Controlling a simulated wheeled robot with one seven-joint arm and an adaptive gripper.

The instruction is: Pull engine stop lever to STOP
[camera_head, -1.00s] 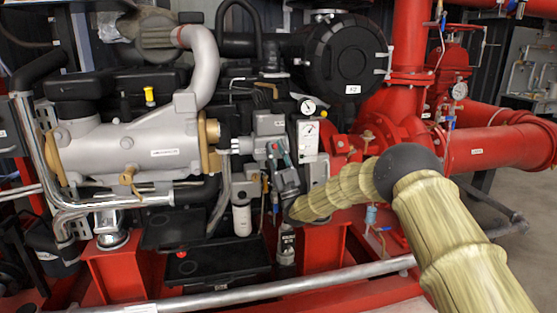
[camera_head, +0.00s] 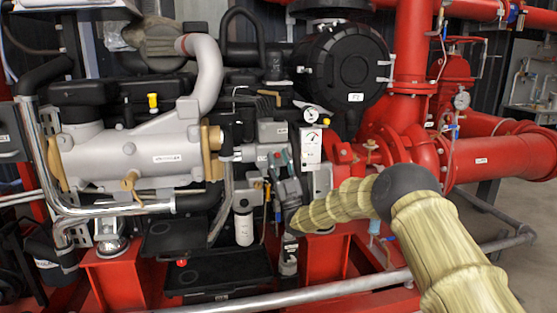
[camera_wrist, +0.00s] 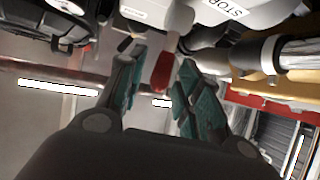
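The engine stop lever (camera_wrist: 162,74) shows in the wrist view as a pale stem with a red tip hanging down. A pale housing with a STOP label (camera_wrist: 232,9) is above it to the right. My gripper (camera_wrist: 159,66) is open, with one teal-padded finger on each side of the red tip. I see a gap on both sides of the tip, and neither finger clearly touches it. In the head view my gripper (camera_head: 275,160) is at the engine's right end, left of a small white panel. The lever cannot be made out there.
The silver engine body (camera_head: 130,150) is to the left. A white gauge panel (camera_head: 310,148) stands close to the right of my gripper. A white filter (camera_head: 244,228) hangs below left. Red pump pipes (camera_head: 500,155) fill the right side. A grey rail (camera_head: 330,288) crosses in front.

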